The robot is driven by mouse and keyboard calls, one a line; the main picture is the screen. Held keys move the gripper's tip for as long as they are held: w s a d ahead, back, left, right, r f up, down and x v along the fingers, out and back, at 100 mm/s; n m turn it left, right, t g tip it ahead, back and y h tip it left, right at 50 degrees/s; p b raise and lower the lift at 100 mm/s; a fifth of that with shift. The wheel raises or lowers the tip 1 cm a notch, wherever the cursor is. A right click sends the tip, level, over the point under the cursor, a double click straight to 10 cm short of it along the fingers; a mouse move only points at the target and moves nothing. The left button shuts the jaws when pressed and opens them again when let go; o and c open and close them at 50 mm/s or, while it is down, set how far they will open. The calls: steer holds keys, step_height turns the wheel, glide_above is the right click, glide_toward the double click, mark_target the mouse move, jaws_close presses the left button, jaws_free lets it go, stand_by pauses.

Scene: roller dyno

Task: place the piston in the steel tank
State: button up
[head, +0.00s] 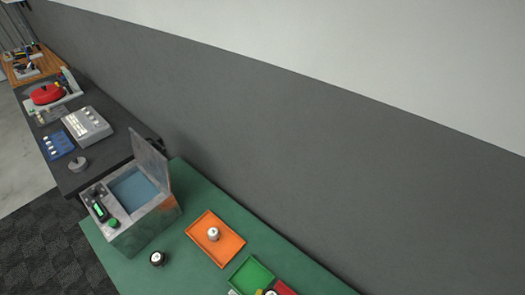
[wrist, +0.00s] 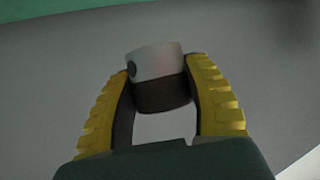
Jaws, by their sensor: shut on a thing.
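In the wrist view my gripper (wrist: 165,82) is shut on a piston (wrist: 155,62), a short cylinder with a light grey end, a dark band and a round dark hole in its side. The yellow ridged fingers are on either side of it. My gripper does not show in the head view. The steel tank (head: 152,222) stands at the left end of the green bench in the head view. Its lid (head: 150,160) is up and bluish liquid shows inside. A panel with a small display and a green knob is on its left side.
An orange tray (head: 230,248) holds a small pale round part (head: 213,233). A dark round part with a pale top (head: 157,258) stands on the green bench (head: 185,265) by the tank. A green tray (head: 250,275) is at the bottom. A dark bench (head: 80,181) with instruments adjoins at left.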

steer(key=s+d+r+p, duration=0.2)
steer(key=s+d+p, duration=0.1)
steer(key=p, duration=0.1)
steer(key=shift+w+a+r+n+y, duration=0.1)
steer(key=shift+a+r+n+y, duration=0.35)
steer(key=shift+a, duration=0.45)
steer(key=shift+w+a+r+n+y, duration=0.1)
steer(key=shift+a+r+n+y, duration=0.1)
steer(key=shift+a+n+y, duration=0.55)
steer(key=shift+w+a+r+n+y, duration=0.1)
steer(key=shift+a+r+n+y, duration=0.25)
steer(key=shift+a, duration=0.65)
steer(key=shift+s, duration=0.1)
